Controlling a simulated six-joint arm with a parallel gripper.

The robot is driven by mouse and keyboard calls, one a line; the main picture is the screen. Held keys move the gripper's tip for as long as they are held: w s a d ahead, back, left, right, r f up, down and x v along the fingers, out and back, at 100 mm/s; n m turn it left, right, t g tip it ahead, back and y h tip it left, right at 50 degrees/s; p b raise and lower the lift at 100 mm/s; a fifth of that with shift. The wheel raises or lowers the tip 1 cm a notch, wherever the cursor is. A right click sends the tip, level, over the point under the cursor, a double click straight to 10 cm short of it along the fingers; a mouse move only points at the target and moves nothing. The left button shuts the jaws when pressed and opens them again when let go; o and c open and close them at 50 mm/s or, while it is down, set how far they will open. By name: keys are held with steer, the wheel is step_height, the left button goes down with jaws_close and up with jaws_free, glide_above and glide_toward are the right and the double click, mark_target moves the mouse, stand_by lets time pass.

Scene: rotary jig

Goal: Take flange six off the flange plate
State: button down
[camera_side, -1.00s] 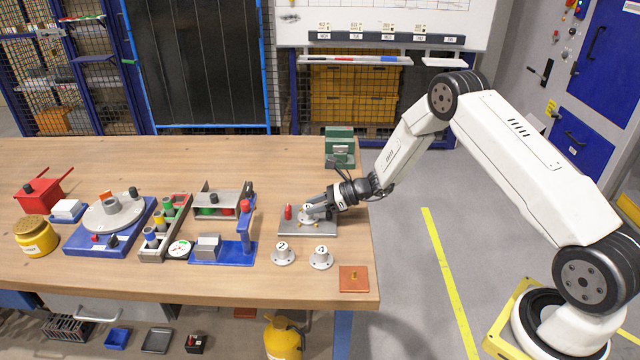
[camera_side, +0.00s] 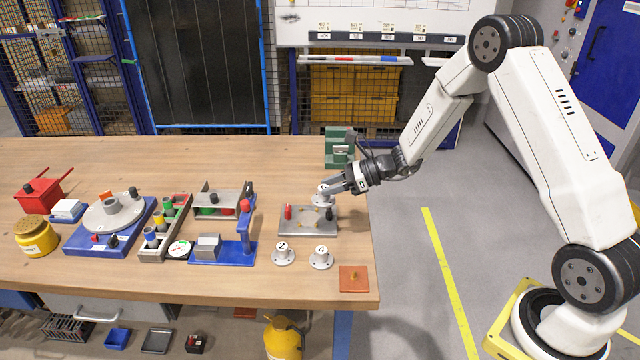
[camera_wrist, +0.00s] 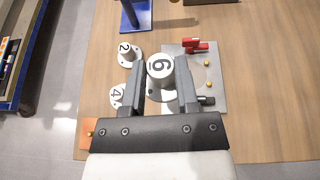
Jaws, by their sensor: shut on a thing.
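My gripper (camera_wrist: 160,90) is shut on flange six (camera_wrist: 160,68), a pale round flange with a black 6 on its top. In the side view my gripper (camera_side: 327,189) holds flange six (camera_side: 322,198) above the back right part of the flange plate. The flange plate (camera_side: 308,232) is a grey plate with a red clamp at its left and a dark knob at its right. Brass pins show on its bare middle. The plate also shows in the wrist view (camera_wrist: 215,85), partly hidden by the flange and fingers.
Flange two (camera_side: 283,255) and flange four (camera_side: 321,259) stand on the table in front of the plate. An orange square (camera_side: 354,279) lies near the front right corner. A blue stand (camera_side: 240,250) is left of the plate. A green block (camera_side: 339,147) stands behind.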

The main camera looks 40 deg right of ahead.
steer(key=s+r, duration=0.3)
steer(key=s, duration=0.5)
steer(key=shift+a+r, duration=0.2)
steer(key=shift+a, duration=0.05)
